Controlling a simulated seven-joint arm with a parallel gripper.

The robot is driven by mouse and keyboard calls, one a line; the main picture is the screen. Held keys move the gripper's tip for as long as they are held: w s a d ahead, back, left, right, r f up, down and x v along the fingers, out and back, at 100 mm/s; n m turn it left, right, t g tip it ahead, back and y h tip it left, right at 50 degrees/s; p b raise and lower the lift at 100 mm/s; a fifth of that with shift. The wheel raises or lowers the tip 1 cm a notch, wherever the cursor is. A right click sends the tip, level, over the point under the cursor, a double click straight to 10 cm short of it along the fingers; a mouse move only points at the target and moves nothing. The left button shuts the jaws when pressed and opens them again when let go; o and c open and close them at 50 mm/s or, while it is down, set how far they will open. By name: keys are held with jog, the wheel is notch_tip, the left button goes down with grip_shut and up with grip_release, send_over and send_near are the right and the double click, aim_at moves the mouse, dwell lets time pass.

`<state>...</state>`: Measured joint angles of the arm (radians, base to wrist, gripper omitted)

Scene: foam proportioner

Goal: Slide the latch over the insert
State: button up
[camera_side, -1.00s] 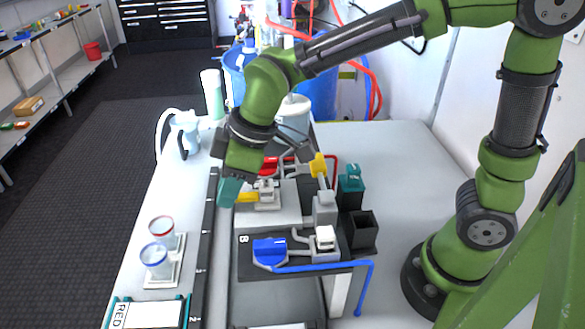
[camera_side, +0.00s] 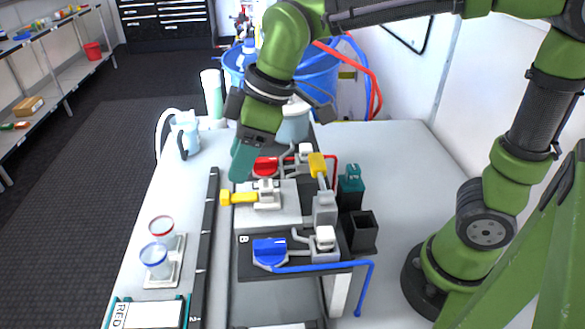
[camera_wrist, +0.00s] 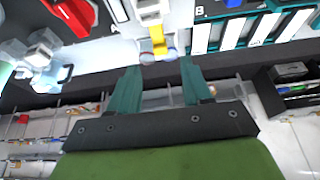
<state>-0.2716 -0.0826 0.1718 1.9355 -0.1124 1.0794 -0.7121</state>
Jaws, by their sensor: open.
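The latch with a yellow handle (camera_side: 238,198) lies on a light grey block in the side view, its handle pointing left over the block's edge. A whitish metal fitting (camera_side: 267,194) sits at its right end. In the wrist view the yellow handle (camera_wrist: 158,42) is just beyond and between the fingertips. I cannot clearly pick out the insert. My gripper (camera_side: 242,163) has teal fingers and is above and behind the handle, apart from it. In the wrist view my gripper (camera_wrist: 160,75) is open, with nothing between its fingers.
A blue-handled valve (camera_side: 270,251) is in front of the block, and a red-handled valve (camera_side: 265,166) behind it. A second yellow-topped part (camera_side: 318,165) and a black open box (camera_side: 362,232) stand to the right. Two cups (camera_side: 156,258) stand at left.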

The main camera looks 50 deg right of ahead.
jog(key=v, duration=1)
jog(key=s+d+f+m, duration=0.1)
jog(key=d+m, duration=0.1)
jog(key=s+d+f+m+t, duration=0.1)
jog(key=d+f+m, duration=0.1)
jog(key=d, duration=0.1)
jog(key=s+d+f+m+t, duration=0.1)
jog(key=d+m, duration=0.1)
jog(key=shift+s+d+f+m, duration=0.15)
jog(key=shift+d+m, duration=0.15)
jog(key=shift+d, duration=0.1)
jog(key=s+d+f+m+t+h, duration=0.1)
jog(key=s+d+f+m+t, duration=0.1)
jog(key=d+f+m, duration=0.3)
jog(key=shift+s+f+m, duration=0.35)
jog(key=shift+s+m, duration=0.4)
jog(key=shift+m, duration=0.05)
